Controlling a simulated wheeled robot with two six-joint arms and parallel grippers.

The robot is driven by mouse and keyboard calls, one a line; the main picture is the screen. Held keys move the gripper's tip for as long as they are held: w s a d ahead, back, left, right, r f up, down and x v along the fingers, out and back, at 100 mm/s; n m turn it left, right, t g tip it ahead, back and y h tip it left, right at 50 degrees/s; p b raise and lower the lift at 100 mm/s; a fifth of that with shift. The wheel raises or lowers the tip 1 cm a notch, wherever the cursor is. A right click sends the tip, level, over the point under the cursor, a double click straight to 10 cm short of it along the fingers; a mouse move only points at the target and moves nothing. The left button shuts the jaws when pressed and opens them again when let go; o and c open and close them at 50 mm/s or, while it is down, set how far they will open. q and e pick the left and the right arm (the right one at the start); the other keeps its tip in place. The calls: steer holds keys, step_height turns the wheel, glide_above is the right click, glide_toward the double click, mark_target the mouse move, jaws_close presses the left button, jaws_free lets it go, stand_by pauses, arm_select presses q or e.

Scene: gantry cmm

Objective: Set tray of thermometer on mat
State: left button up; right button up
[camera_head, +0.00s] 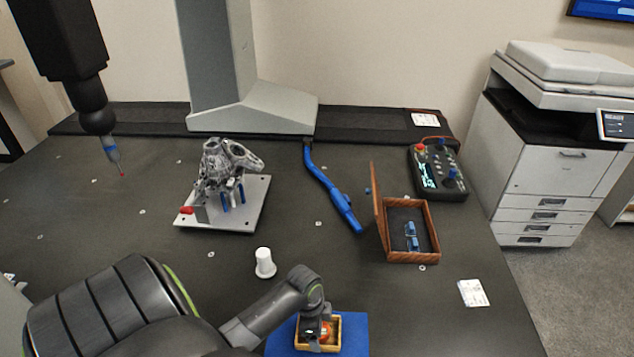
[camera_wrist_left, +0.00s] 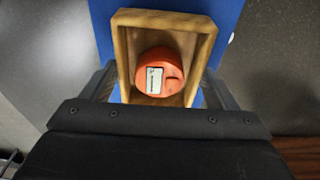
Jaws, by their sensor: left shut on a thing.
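A small wooden tray (camera_head: 336,330) with an orange round thermometer (camera_head: 326,333) in it is over the blue mat (camera_head: 353,345) at the front of the table. My left gripper (camera_head: 317,325) comes down on the tray from above. In the left wrist view the gripper's fingers lie on both sides of the tray (camera_wrist_left: 207,45), shut on it. The thermometer (camera_wrist_left: 160,74) with a pale label sits inside. The mat (camera_wrist_left: 228,15) shows around the tray. I cannot tell whether the tray touches the mat. My right gripper is not in view.
A white cup-like object (camera_head: 264,263) stands behind my left arm. An open wooden box (camera_head: 432,222), a blue tool (camera_head: 330,188), a control panel (camera_head: 438,170) and a metal part on a plate (camera_head: 258,205) stand farther back. A card (camera_head: 473,293) lies to the right.

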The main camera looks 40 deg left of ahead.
arm_select(q)
steer(key=shift+f, duration=0.45)
steer(key=o, duration=1)
steer(key=shift+f, duration=0.15)
steer(key=r, duration=0.4)
steer(key=a+r, duration=0.1)
steer(key=r, duration=0.3)
steer(key=s+r, duration=0.1)
steer(key=r, duration=0.3)
steer(key=shift+a+r, duration=0.1)
steer(key=shift+a, duration=0.1)
steer(key=shift+s+d, duration=0.1)
